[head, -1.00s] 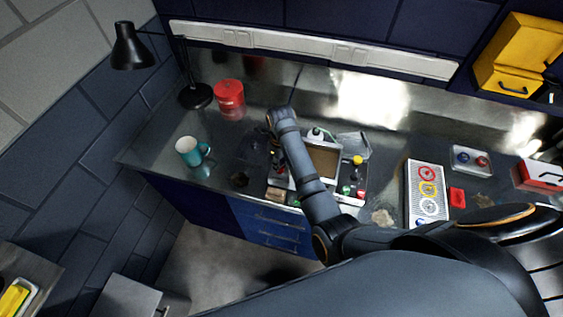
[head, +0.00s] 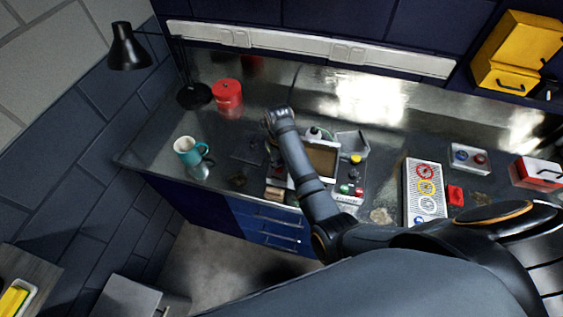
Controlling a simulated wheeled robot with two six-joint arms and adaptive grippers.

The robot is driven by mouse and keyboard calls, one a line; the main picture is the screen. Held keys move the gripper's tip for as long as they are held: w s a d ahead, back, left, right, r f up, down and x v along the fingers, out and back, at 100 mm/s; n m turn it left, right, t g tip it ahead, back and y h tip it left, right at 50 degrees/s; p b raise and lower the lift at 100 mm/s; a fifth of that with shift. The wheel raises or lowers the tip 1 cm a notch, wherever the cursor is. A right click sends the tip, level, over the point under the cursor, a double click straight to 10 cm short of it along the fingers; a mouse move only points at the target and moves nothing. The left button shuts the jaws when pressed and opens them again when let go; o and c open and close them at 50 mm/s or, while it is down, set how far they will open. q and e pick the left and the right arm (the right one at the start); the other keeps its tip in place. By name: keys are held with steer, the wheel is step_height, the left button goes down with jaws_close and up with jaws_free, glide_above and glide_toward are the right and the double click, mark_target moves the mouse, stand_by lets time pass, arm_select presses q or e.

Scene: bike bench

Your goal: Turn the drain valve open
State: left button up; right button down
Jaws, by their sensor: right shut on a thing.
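A device with a tan screen-like panel (head: 322,160) and several coloured knobs stands on the middle of the metal bench. My right arm reaches over it from the right. My right gripper (head: 274,158) points down at the left side of the device, largely hidden by its own wrist and forearm. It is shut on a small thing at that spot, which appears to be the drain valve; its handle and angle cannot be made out. My left gripper is not in view.
A teal mug (head: 188,151), a red canister (head: 228,96) and a black lamp (head: 127,47) stand at the left. A panel with round coloured dials (head: 424,192) and a tray with two knobs (head: 469,158) lie to the right. The bench's front left is mostly clear.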

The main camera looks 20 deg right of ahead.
steer(key=shift+s+a+f, duration=0.35)
steer(key=shift+s+a, duration=0.05)
steer(key=c, duration=1.5)
jaws_free()
steer(key=shift+a, duration=0.1)
steer(key=o, duration=0.5)
steer(key=shift+w+a+r, duration=0.1)
steer(key=shift+a+r, duration=0.05)
steer(key=shift+a, duration=0.05)
steer(key=shift+c, duration=0.2)
steer(key=shift+w+d+r, duration=0.1)
steer(key=shift+w+d, duration=0.05)
steer(key=shift+d, duration=0.05)
steer(key=shift+r, duration=0.25)
step_height(320, 180, up, 6)
steer(key=shift+a+f, duration=0.1)
steer(key=shift+a, duration=0.05)
steer(key=shift+r, duration=0.55)
